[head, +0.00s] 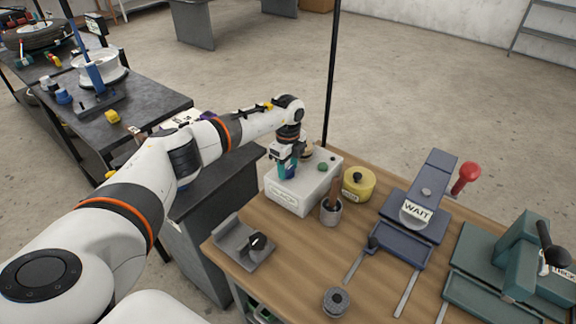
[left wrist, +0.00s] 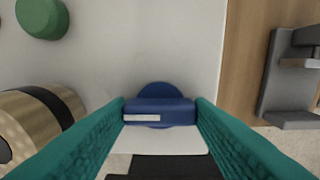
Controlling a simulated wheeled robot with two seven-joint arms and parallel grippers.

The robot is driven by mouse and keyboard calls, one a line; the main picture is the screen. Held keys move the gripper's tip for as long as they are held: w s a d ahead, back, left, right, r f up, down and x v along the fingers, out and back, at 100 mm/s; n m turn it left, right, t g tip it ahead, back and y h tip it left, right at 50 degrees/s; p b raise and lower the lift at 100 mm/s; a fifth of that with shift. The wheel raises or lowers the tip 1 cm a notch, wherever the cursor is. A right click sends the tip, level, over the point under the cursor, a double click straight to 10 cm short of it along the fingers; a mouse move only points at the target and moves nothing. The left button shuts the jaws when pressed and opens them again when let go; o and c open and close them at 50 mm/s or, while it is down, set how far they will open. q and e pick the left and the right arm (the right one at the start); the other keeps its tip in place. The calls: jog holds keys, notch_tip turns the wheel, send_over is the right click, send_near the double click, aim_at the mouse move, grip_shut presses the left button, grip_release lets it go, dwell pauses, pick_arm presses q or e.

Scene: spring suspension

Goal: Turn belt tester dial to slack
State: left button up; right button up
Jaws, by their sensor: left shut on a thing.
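The belt tester, a pale box (head: 293,195) with a label on its front, stands at the left back of the wooden bench. Its blue dial (left wrist: 160,110) shows in the left wrist view, with a bar grip and a white mark on the bar's left end. The bar lies roughly level across that view. My left gripper (head: 287,175) points down onto the box, its teal fingers (left wrist: 160,118) shut on the dial's bar from both sides. In the head view the fingers hide the dial. The dial's markings are not readable. My right gripper is not in view.
On the box are a green button (left wrist: 42,17) and a brass-coloured cylinder (left wrist: 35,125). Close by stand a yellow tin (head: 358,185), a cup with a brown handle (head: 331,211) and a grey bracket (head: 240,241). A blue fixture (head: 410,215) stands further right.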

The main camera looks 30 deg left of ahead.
aim_at(288, 169)
pick_arm(q)
jog(key=o, duration=1)
notch_tip(288, 169, up, 12)
jog(key=b, duration=0.2)
jog(key=shift+b, duration=0.35)
